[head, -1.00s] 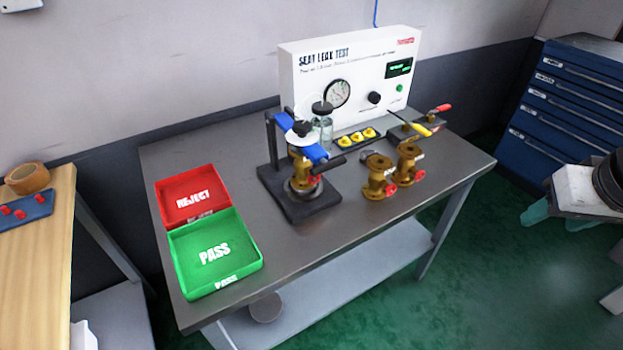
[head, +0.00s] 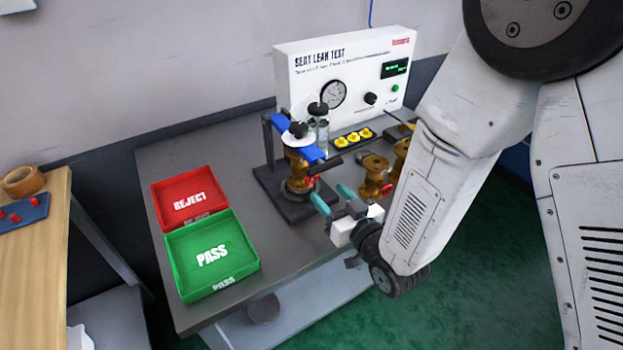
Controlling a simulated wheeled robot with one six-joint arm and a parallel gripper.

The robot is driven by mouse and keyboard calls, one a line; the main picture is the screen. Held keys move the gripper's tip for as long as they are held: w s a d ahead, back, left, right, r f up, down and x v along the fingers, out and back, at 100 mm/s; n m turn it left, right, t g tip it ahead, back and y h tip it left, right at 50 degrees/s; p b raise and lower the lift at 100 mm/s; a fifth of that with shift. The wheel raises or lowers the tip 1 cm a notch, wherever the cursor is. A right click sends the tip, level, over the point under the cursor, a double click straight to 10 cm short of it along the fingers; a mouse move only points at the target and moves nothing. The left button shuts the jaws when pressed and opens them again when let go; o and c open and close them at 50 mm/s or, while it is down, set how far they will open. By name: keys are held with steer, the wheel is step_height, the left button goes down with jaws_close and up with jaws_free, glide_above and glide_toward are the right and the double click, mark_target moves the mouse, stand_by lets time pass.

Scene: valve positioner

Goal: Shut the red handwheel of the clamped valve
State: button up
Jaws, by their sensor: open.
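The clamped brass valve (head: 297,168) stands upright in a black fixture (head: 283,208) with a blue clamp arm (head: 311,153) over its top. Its red handwheel (head: 311,182) shows as a small patch on the valve's right side. My gripper (head: 333,196) is open and empty, with two teal fingers pointing up and left. It is in front of and to the right of the clamped valve, apart from the handwheel. A second brass valve (head: 373,174) with a red handwheel (head: 387,189) stands just beyond my gripper.
A third brass valve (head: 400,148) is partly hidden by my arm. The white seat leak test box (head: 300,82) stands at the back. The red reject tray (head: 186,200) and green pass tray (head: 211,256) are at the left. Bare table shows between trays and fixture.

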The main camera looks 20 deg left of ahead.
mark_target(312, 180)
steer(key=x, duration=0.7)
steer(key=shift+a, duration=0.5)
steer(key=c, duration=1)
